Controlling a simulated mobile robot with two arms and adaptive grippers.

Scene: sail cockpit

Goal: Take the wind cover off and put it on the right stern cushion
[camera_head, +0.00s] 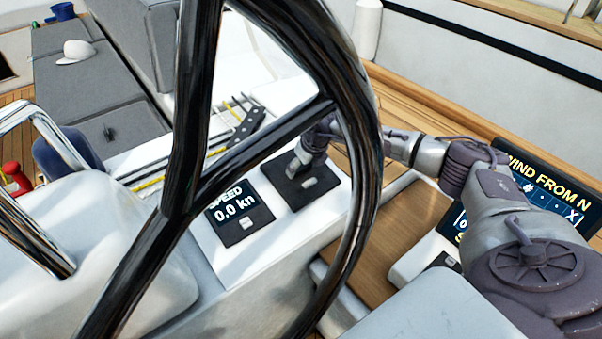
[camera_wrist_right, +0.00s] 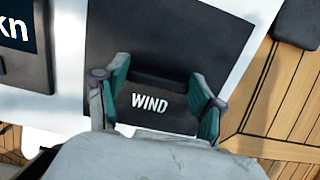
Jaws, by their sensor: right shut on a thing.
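The wind cover (camera_head: 318,195) is a dark square plate on the white console, right of the speed display. In the right wrist view the cover (camera_wrist_right: 205,38) fills the middle, with a raised grip bar and the word WIND. My right gripper (camera_head: 303,167) reaches down to it from behind the steering wheel rim. In the right wrist view its green-padded fingers (camera_wrist_right: 163,88) are shut on the grip bar from both sides. The cover appears flat on the console. Grey cushions (camera_head: 75,85) lie at upper left; I cannot tell which is the right stern cushion. My left gripper is out of view.
The black steering wheel (camera_head: 362,110) crosses the head view in front of the console. The speed display (camera_head: 238,213) reads 0.0 kn. A wind screen (camera_head: 548,190) stands behind my right arm.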

